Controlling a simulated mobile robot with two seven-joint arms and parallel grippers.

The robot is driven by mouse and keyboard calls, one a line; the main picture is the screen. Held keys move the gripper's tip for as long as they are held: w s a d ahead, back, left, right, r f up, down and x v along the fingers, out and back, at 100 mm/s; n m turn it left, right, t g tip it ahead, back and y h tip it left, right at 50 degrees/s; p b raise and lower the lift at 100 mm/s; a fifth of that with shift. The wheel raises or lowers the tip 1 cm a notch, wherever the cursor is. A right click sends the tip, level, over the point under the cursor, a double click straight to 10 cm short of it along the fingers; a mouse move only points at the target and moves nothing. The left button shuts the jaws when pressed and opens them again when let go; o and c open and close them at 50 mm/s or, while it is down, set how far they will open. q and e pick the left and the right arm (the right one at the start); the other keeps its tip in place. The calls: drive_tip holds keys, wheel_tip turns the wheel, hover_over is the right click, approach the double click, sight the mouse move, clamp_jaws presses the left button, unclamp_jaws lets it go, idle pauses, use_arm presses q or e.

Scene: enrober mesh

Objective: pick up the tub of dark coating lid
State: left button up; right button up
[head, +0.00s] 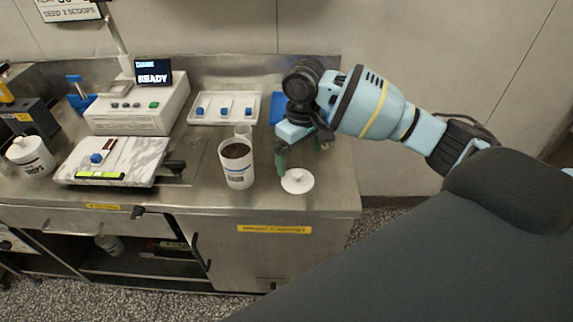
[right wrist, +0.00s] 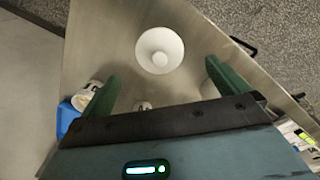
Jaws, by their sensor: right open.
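The lid (head: 297,181) is a white round disc with a small knob, lying flat on the steel counter near its front right. It also shows in the right wrist view (right wrist: 159,50), just beyond the fingertips. The tub of dark coating (head: 238,178) is a white open cup with dark contents, standing left of the lid. My right gripper (head: 301,159) is open and empty, above and slightly behind the lid; its green fingers spread wide in the right wrist view (right wrist: 166,85). They do not appear to touch the lid. My left gripper is not in view.
A white tray (head: 221,120) with blue-handled tools lies behind the tub. A marble slab (head: 140,155), a white machine with a READY screen (head: 154,78) and a lidded white pot (head: 33,160) stand left. The counter's front right edge is close to the lid.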

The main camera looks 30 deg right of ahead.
sight(298, 174)
drive_tip(key=shift+w, duration=0.55)
drive_tip(key=shift+s+d, duration=0.1)
drive_tip(key=shift+s, duration=0.35)
drive_tip(key=shift+s+f, duration=0.1)
drive_tip(key=shift+f, duration=1.1)
drive_tip(key=shift+w+f, duration=0.3)
drive_tip(key=shift+f, duration=2.25)
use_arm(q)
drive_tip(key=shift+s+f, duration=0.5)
